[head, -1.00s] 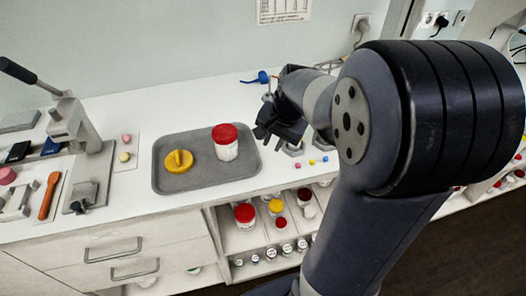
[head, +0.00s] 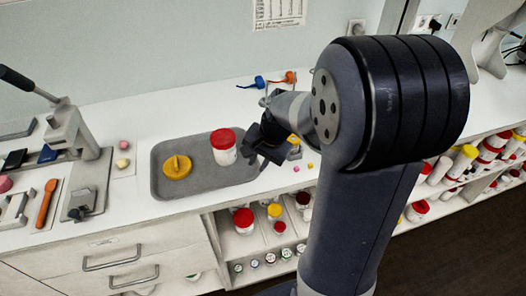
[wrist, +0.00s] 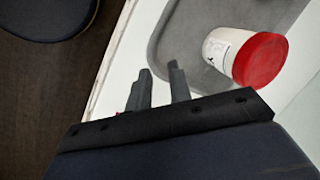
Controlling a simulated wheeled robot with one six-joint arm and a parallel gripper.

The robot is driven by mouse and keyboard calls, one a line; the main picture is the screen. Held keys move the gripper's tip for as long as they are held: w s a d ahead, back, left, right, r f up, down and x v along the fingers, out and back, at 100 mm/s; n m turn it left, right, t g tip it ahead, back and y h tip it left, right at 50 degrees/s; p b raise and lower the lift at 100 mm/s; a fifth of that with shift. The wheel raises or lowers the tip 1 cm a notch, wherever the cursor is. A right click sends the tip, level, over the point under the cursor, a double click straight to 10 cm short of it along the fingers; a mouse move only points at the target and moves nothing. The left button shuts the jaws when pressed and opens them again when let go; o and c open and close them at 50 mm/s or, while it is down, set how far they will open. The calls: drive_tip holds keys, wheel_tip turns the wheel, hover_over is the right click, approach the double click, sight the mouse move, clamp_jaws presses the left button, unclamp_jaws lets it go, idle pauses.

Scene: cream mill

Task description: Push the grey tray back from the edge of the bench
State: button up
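The grey tray (head: 207,184) lies on the white bench (head: 125,207), its front rim close to the bench's front edge. A yellow round object with a raised grip (head: 177,167) lies on its left part. A white jar with a red lid (head: 223,148) stands upright on its right part. My gripper (head: 254,153) is at the tray's right end, beside the jar. In the wrist view its two fingers (wrist: 160,82) are apart with nothing between them, near the tray's rim (wrist: 180,62). I cannot tell whether they touch the tray.
A lever press (head: 75,135) and an orange-handled tool (head: 46,204) are left of the tray. Blue (head: 252,82) and orange (head: 284,79) items lie behind my gripper. Shelves with jars (head: 243,221) are below. Bench behind the tray is clear.

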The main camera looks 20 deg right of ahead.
sight(252, 174)
drive_tip(key=shift+x, duration=2.65)
clamp_jaws()
